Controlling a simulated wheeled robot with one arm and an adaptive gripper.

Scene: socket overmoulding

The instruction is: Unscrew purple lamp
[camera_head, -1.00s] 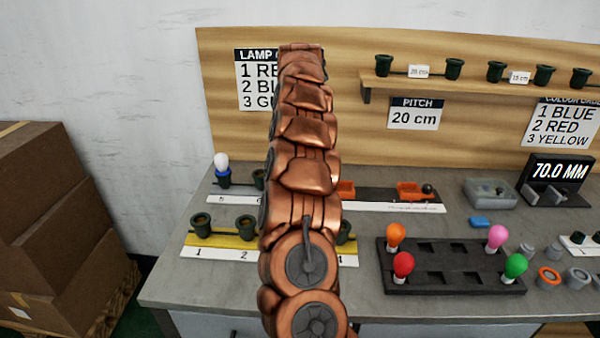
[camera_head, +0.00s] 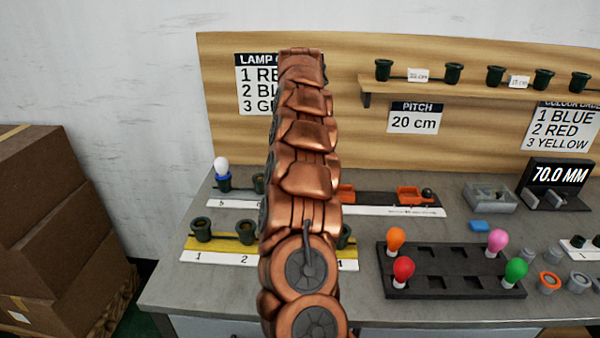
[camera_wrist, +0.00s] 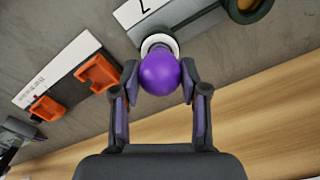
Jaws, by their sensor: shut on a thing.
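The purple lamp (camera_wrist: 160,76) shows in the wrist view as a round, glossy bulb, with a white ring visible behind it. My gripper (camera_wrist: 159,68) has one finger on each side of the bulb and is shut on it. Whatever holds the lamp's base is mostly hidden behind the bulb. In the head view my copper arm hides the gripper and the purple lamp.
A dark green socket (camera_wrist: 246,8) is close beside the lamp. Orange holders (camera_wrist: 98,72) are to the left. In the head view, a black tray (camera_head: 455,291) bears several coloured lamps at right. A white lamp (camera_head: 222,165) stands at the left.

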